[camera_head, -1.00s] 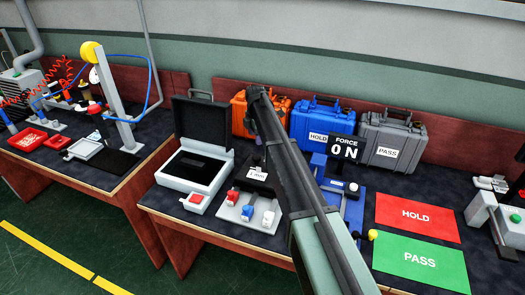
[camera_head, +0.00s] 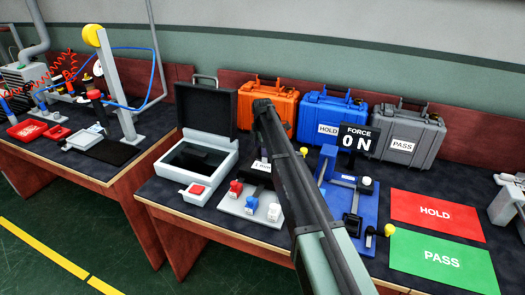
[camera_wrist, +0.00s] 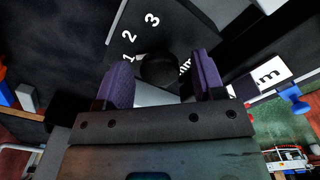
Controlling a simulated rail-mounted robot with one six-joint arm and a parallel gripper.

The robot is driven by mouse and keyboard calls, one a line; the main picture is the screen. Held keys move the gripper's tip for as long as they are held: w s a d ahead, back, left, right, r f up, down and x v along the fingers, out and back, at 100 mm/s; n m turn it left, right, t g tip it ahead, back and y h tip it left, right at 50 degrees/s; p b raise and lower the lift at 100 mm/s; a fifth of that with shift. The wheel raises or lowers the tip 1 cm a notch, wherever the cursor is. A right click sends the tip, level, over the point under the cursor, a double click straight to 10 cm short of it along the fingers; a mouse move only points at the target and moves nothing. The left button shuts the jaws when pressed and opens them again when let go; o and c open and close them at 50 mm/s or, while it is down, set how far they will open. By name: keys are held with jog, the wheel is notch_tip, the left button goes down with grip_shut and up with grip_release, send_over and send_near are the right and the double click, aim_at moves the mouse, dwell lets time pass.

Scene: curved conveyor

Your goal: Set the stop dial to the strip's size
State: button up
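In the wrist view the stop dial (camera_wrist: 158,70) is a dark round knob on a black plate with the white numbers 1, 2 and 3. My gripper (camera_wrist: 162,82) is open, with one purple finger on each side of the knob. I cannot tell whether the fingers touch it. I cannot make out the strip for certain.
An open black-lidded case (camera_head: 196,160) stands left of my arm. A blue fixture (camera_head: 368,205) with a FORCE display (camera_head: 357,139) reading 0 N stands right. Orange, blue and grey cases (camera_head: 408,140) line the back. A red HOLD mat (camera_head: 437,213) and green PASS mat (camera_head: 442,260) lie right.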

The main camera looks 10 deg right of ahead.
jog(key=c, duration=0.8)
jog(key=shift+m, duration=0.3)
jog(key=m, duration=1.7)
